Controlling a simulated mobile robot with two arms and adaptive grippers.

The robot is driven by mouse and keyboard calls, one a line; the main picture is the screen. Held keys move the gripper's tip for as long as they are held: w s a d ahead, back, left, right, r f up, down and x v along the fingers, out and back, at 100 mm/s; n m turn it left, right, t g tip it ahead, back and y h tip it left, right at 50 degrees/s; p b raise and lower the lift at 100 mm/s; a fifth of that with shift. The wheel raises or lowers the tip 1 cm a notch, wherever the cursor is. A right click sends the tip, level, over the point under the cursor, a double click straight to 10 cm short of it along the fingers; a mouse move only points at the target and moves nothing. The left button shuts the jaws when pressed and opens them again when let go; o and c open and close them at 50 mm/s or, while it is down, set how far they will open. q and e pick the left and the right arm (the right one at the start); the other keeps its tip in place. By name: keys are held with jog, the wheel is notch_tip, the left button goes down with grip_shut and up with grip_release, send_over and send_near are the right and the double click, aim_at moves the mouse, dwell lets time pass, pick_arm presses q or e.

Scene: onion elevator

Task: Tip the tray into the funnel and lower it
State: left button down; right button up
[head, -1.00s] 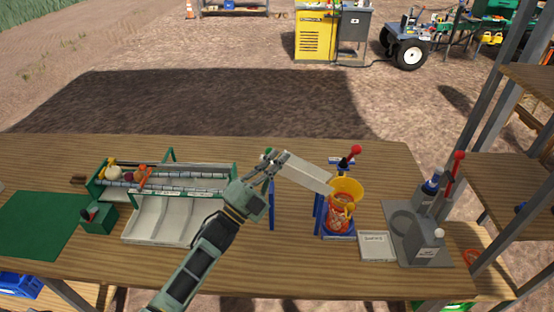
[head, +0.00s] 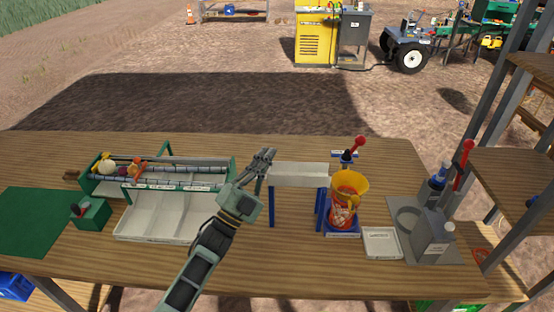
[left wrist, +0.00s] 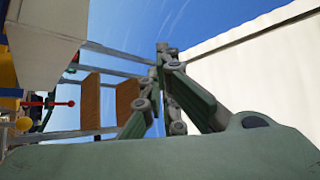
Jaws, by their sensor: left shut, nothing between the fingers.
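The pale tray (head: 299,176) is a long trough lying roughly level between blue posts, its right end beside the yellow funnel (head: 349,183). The funnel stands above a blue base with orange and pale items visible in and below it. My left gripper (head: 267,155) is shut and empty at the tray's left end; I cannot tell if it touches the tray. In the left wrist view, the shut fingers (left wrist: 165,60) show against sky, with pale surfaces on both sides that I cannot identify for sure. My right gripper is not in view.
A green-framed roller sorter (head: 160,183) with several vegetables and white bins stands left. A green mat (head: 38,222) lies at far left. A red-knobbed lever (head: 358,145) rises behind the funnel. A white square dish (head: 381,243) and a grey lever device (head: 431,241) stand right.

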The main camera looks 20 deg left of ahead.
pick_arm(q)
jog(key=a+f+n+t+y+b, duration=0.3)
jog(key=f+n+y+b, duration=0.3)
jog(key=f+n+b, duration=0.1)
jog(key=s+n+b, duration=0.1)
jog(key=b, duration=0.1)
jog(key=shift+y+b, duration=0.3)
jog(key=shift+b, duration=0.05)
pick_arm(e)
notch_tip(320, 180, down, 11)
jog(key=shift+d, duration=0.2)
pick_arm(q)
jog(key=shift+r, duration=0.15)
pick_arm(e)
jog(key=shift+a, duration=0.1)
